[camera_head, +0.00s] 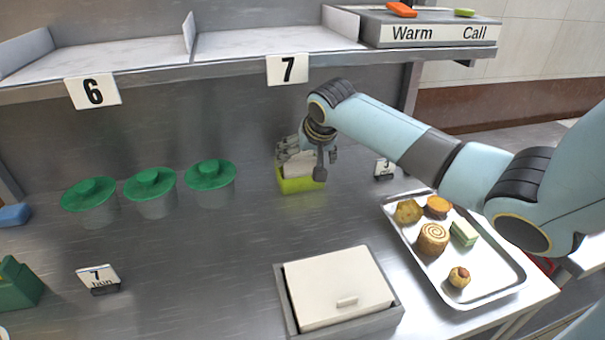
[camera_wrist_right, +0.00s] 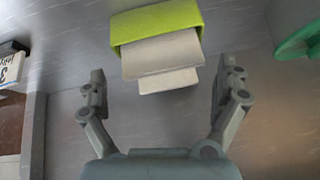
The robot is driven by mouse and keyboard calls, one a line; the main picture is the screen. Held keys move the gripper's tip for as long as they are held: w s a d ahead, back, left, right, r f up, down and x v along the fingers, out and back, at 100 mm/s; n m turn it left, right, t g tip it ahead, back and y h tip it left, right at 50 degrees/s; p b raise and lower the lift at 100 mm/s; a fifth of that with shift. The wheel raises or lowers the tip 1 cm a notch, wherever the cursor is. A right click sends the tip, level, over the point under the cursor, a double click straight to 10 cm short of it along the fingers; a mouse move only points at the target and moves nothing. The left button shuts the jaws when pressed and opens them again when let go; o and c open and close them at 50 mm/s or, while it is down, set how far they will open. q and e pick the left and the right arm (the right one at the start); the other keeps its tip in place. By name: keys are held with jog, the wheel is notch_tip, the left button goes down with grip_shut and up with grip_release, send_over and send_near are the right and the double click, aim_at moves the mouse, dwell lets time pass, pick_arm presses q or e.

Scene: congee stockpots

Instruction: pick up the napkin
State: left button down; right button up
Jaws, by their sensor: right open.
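The napkin (camera_wrist_right: 162,56) is pale and sticks out of a lime-green holder (camera_wrist_right: 158,22) in the right wrist view. In the head view the green holder (camera_head: 301,184) stands on the metal counter, partly hidden by my right gripper. My right gripper (camera_head: 308,165) is open at the holder. In the right wrist view its two fingers (camera_wrist_right: 160,92) are spread wide, one to each side of the napkin, with nothing between them that they grip. My left gripper is not in the head view.
Several green-lidded pots (camera_head: 151,186) stand left of the holder. A tray of pastries (camera_head: 503,285) lies at the right, under my right arm. A lidded box (camera_head: 340,286) sits in front. A shelf (camera_head: 262,43) overhangs the back; bare counter lies between.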

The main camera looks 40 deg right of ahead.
aim_at(303, 174)
jog(key=x, duration=0.2)
jog(key=shift+w+f, duration=0.2)
jog(key=shift+f, duration=0.05)
jog(key=shift+s, duration=0.1)
jog(key=c, duration=0.5)
jog(key=shift+c, duration=0.2)
